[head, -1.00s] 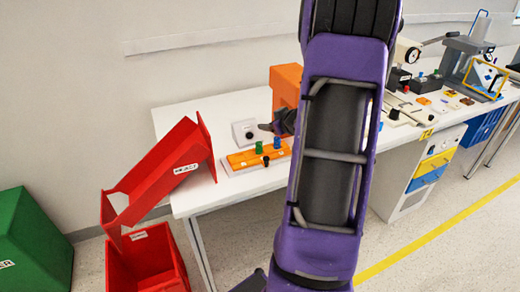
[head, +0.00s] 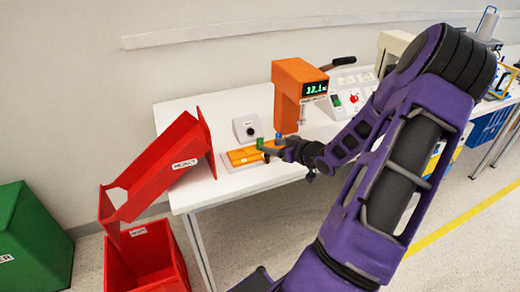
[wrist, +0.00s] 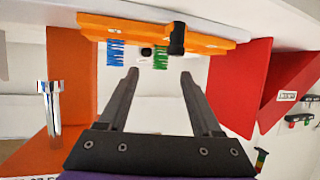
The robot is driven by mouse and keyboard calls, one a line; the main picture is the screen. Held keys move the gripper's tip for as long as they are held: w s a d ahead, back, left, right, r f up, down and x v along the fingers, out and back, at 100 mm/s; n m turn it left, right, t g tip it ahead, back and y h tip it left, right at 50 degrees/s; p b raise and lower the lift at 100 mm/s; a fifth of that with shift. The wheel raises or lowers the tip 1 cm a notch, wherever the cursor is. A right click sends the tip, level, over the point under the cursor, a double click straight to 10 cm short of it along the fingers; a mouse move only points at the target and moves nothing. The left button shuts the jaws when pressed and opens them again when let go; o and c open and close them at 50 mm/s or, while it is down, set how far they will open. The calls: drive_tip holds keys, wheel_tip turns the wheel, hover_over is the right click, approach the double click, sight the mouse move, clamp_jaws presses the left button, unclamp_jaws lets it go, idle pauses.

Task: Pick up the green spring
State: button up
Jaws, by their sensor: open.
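The green spring (head: 260,144) stands on an orange tray (head: 242,156) on the white bench. In the wrist view the green spring (wrist: 160,54) shows beyond my fingertips, a little left of the middle of the gap. A blue spring (wrist: 115,52) is left of it on the same orange tray (wrist: 215,47), and a black peg (wrist: 177,38) is close on its right. My gripper (wrist: 158,74) is open and empty, its fingers pointing at the tray. In the head view my gripper (head: 272,150) is at the tray's right side, and its fingers partly hide the tray.
An orange press with a digital display (head: 300,90) stands behind the tray. A grey box with a black knob (head: 247,128) is behind the springs. A red reject chute (head: 160,165) rises to the left, with a red bin (head: 148,260) below. The bench front is clear.

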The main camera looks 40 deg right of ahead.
drive_tip(key=b+x, duration=0.2)
drive_tip(key=x, duration=0.8)
drive_tip(key=shift+w, duration=0.4)
drive_tip(key=shift+r, duration=0.1)
drive_tip(key=shift+c, duration=0.2)
clamp_jaws()
